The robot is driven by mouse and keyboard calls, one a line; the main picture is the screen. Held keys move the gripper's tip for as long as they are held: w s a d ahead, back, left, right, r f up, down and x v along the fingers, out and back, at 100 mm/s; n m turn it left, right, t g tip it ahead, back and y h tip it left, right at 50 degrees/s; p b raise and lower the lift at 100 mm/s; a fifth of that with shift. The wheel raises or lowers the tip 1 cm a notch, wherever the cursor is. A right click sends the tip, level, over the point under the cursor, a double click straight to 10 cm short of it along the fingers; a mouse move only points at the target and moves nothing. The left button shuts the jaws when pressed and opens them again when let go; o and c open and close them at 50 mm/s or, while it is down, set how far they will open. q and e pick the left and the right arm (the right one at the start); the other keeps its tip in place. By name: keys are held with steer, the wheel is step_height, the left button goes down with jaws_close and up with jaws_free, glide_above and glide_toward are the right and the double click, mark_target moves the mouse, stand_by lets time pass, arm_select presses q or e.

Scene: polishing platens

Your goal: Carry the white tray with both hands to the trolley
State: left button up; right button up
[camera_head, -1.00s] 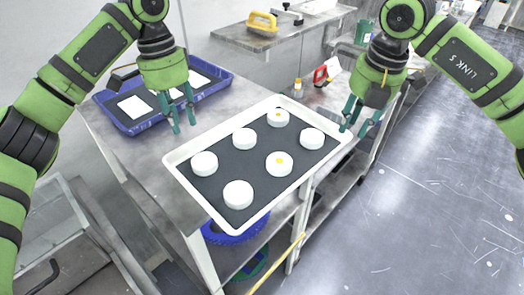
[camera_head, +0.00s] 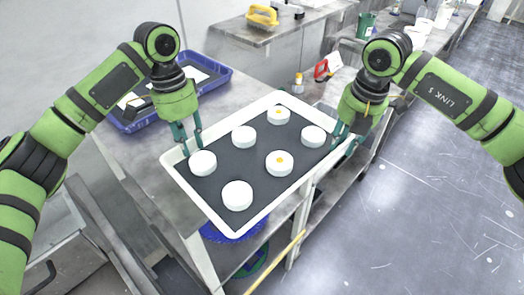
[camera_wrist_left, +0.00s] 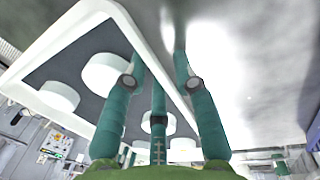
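The white tray (camera_head: 262,212) with a dark grey lining lies on the metal bench, its near corner sticking out past the bench edge. It holds several round white pieces (camera_head: 237,195), two with a yellow dot on top. My left gripper (camera_head: 190,150) is at the tray's left edge. In the left wrist view its fingers (camera_wrist_left: 158,65) are apart, with the tray rim (camera_wrist_left: 150,62) between them. My right gripper (camera_head: 342,146) is at the tray's right edge, fingers apart around the rim, partly hidden. I cannot tell which thing is the trolley.
A blue crate (camera_head: 212,88) with white sheets stands behind my left gripper. A red tool (camera_head: 322,70) and a small bottle (camera_head: 298,84) stand behind the tray. A grey metal frame with a black handle (camera_head: 42,274) is at lower left. The floor (camera_head: 430,215) at right is clear.

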arm_select(q)
steer(key=shift+s, duration=0.1)
jaws_close()
arm_select(e)
steer(key=shift+s+r, duration=0.1)
jaws_close()
arm_select(q)
steer(key=shift+r, duration=0.1)
steer(key=shift+a+r, duration=0.15)
steer(key=shift+r, duration=0.05)
arm_select(e)
steer(key=shift+r, duration=0.2)
